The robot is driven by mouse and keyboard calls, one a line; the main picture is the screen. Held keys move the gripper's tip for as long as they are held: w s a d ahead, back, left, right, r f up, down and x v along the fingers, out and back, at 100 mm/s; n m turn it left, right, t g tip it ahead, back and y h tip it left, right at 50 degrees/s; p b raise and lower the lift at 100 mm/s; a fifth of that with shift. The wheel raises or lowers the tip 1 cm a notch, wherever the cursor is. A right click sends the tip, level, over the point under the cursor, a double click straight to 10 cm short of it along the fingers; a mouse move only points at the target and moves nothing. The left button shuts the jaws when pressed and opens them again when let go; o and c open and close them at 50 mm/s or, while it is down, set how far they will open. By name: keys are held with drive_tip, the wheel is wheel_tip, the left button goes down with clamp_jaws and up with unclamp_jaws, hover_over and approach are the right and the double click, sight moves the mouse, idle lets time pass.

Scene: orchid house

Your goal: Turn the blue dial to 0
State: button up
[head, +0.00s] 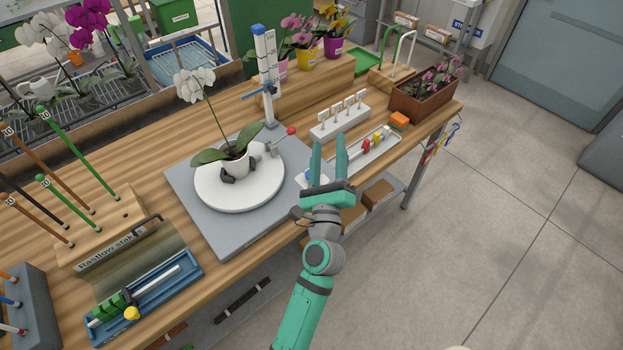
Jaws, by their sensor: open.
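My gripper (329,145) is open and empty, with its two green fingers pointing up the picture. It is over the front edge of the bench, by the right corner of the grey base plate (213,232). A small white and blue part (309,176) shows just left of the gripper at that corner. It may be the blue dial, but the gripper partly hides it and I cannot read a setting. A round white turntable (215,202) sits on the plate.
A potted white orchid (236,160) stands on the turntable. Behind it is an upright scale (266,65) with a blue slider. A lever with a red knob (291,131) and a grey tray (380,146) of small parts are near the gripper. Open floor lies right.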

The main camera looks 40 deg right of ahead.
drive_tip(key=a+f+m+g, duration=0.1)
drive_tip(key=a+f+m, duration=0.1)
drive_tip(key=f, duration=0.4)
drive_tip(key=s+a+f+m+g+y, duration=0.1)
drive_tip(key=a+f+m, duration=0.1)
drive_tip(key=f, duration=0.3)
drive_tip(key=a+f+m+g+y, duration=0.1)
drive_tip(key=a+f+m, duration=0.2)
drive_tip(key=f, duration=0.3)
drive_tip(key=shift+s+f+m, duration=0.3)
drive_tip(key=shift+f+m, duration=0.05)
drive_tip(key=shift+m, duration=0.35)
drive_tip(key=x, duration=1)
drive_tip(key=shift+w+d, duration=0.15)
drive_tip(key=c, duration=1)
